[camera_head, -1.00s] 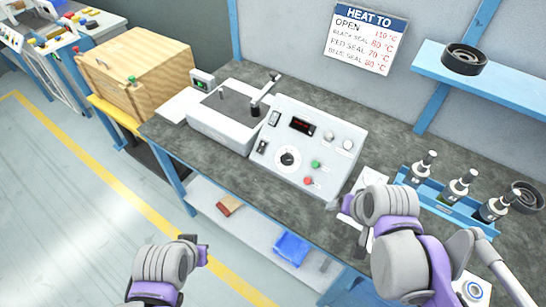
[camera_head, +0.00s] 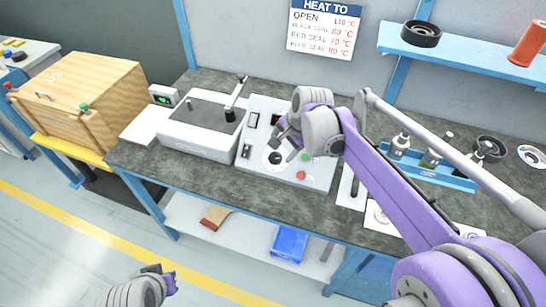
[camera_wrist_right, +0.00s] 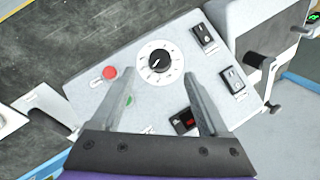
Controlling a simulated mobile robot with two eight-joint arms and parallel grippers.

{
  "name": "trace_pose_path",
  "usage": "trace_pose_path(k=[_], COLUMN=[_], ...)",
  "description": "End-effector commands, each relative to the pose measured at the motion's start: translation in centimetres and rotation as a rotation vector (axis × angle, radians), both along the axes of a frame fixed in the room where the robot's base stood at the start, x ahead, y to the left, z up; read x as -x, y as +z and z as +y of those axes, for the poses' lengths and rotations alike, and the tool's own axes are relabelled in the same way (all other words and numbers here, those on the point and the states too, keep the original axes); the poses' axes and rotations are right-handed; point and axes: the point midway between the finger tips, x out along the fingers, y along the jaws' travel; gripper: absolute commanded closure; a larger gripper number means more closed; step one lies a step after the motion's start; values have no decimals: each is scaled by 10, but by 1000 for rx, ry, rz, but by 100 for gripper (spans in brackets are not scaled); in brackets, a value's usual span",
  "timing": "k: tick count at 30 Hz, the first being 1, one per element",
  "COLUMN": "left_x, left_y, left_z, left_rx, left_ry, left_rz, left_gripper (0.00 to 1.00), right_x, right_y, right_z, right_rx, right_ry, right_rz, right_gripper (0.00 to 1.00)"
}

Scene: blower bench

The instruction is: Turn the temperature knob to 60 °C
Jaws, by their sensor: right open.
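The temperature knob (camera_head: 275,158) is a black dial on a white scale on the sloping grey control panel (camera_head: 312,182). In the right wrist view the knob (camera_wrist_right: 159,62) lies just beyond and between my fingertips, with its scale too small to read. My right gripper (camera_head: 287,148) is open over the panel; its fingers (camera_wrist_right: 160,82) straddle the line to the knob, seemingly apart from it. The red display (camera_wrist_right: 184,121) is partly hidden behind a finger. My left gripper (camera_head: 163,276) hangs low at the bottom left, away from the bench; its jaw opening is unclear.
A red button (camera_head: 300,175) and a green button (camera_wrist_right: 129,100) flank the knob; rocker switches (camera_wrist_right: 203,38) sit nearby. A grey-topped unit (camera_head: 200,120) with a lever adjoins the panel. A blue rack of bottles (camera_head: 452,180) stands right. A heat sign (camera_head: 325,28) hangs behind.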

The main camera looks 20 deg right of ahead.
Motion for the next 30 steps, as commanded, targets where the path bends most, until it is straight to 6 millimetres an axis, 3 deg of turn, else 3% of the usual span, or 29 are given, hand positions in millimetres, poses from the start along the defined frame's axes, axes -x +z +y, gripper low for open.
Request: trace_pose_path(k=[6, 12, 24, 30], left_x=[1, 1, 1, 1], left_y=[-4, -5, -6, -6], left_z=[0, 0, 0, 0], left_rx=[0, 0, 0, 0], left_ry=[0, 0, 0, 0], left_rz=[2, 2, 2, 2], left_gripper=[100, 100, 100, 100], right_x=[-14, -22, -25, -25], right_y=[-41, -64, -70, -70], right_z=[8, 12, 13, 13], right_rx=[1, 1, 1, 1], right_ry=[2, 2, 2, 2], right_rz=[0, 0, 0, 0], right_gripper=[22, 22, 22, 58])
